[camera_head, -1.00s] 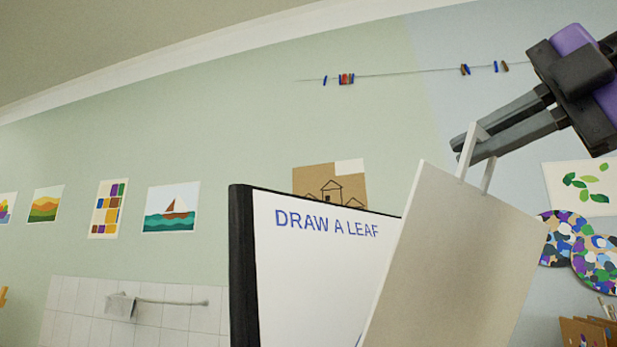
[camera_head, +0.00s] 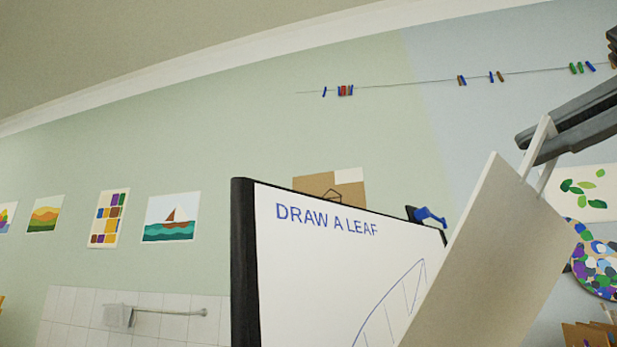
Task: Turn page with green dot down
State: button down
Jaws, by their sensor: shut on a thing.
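A board with a dark frame holds a white page (camera_head: 292,278) marked "DRAW A LEAF" with a blue leaf outline. A pale grey panel (camera_head: 490,262) with a white loop handle (camera_head: 538,150) on its top edge stands tilted in front of the page's right part. My gripper (camera_head: 533,146) is at the upper right, its fingers shut on the loop handle. I see no green dot. The lower part of the panel and of the board is cut off by the frame. A small blue thing (camera_head: 428,215) sits at the board's top right edge.
Behind is a wall with pinned pictures (camera_head: 171,217), a cord with coloured clips (camera_head: 345,91) and a palette (camera_head: 596,262) at the right. A rail (camera_head: 165,311) is fixed to white tiles at lower left. The space left of the board looks clear.

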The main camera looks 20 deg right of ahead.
jog(key=shift+s+d, duration=0.1)
jog(key=shift+s, duration=0.2)
